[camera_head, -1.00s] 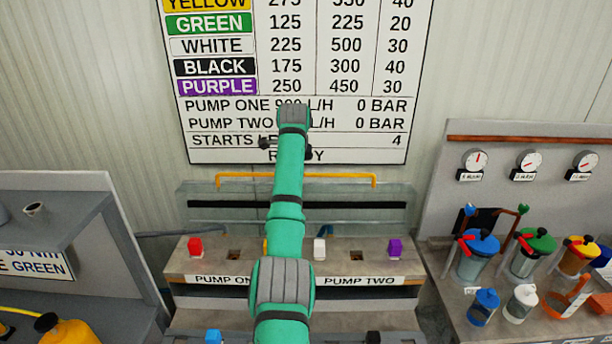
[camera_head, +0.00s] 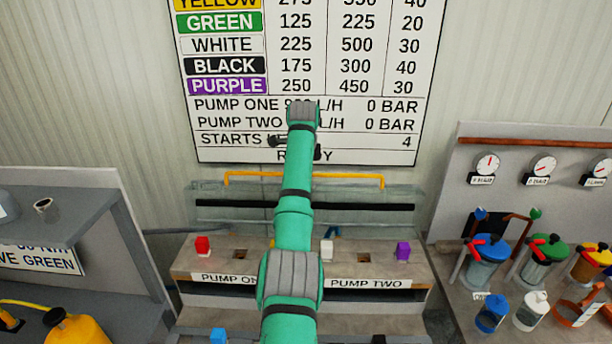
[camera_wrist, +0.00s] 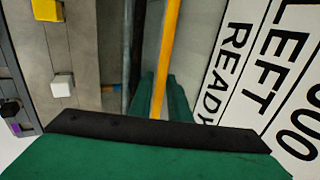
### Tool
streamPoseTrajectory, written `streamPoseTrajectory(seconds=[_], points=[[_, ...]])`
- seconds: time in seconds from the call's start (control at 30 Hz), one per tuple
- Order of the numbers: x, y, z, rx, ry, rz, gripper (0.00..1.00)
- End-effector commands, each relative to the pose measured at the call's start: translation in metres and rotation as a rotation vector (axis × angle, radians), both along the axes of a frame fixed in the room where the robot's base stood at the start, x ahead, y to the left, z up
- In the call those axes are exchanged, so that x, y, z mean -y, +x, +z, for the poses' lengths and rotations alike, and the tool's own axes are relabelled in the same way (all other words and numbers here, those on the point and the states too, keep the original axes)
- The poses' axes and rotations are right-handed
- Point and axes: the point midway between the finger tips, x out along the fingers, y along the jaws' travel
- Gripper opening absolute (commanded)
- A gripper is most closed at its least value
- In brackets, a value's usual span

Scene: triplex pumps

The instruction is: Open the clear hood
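My green arm reaches over the bench to the hood and hides the middle of the handle in the head view. In the wrist view, two dark green finger shapes of my gripper (camera_wrist: 161,100) lie on either side of the bar. Whether they touch it is unclear, as the black-edged palm covers their near ends.
A lettered wall board (camera_head: 310,90) stands close behind the hood. Red (camera_head: 203,246), white (camera_head: 327,250) and purple (camera_head: 403,250) blocks sit on the bench. A right side bench holds coloured-lid canisters (camera_head: 487,262) and gauges. A grey shelf unit (camera_head: 75,215) stands left.

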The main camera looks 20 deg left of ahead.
Motion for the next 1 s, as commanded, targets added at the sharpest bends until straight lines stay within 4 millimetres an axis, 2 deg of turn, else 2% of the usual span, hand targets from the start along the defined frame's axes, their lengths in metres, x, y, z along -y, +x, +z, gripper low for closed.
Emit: streamPoseTrajectory(seconds=[0.67,0.87,1.0], points=[[0.005,0.001,-0.001,-0.002,-0.002,-0.006,0.19],[0.005,-0.007,0.019,0.002,-0.001,-0.004,0.19],[0.008,-0.018,0.044,0.004,0.001,-0.004,0.19]])
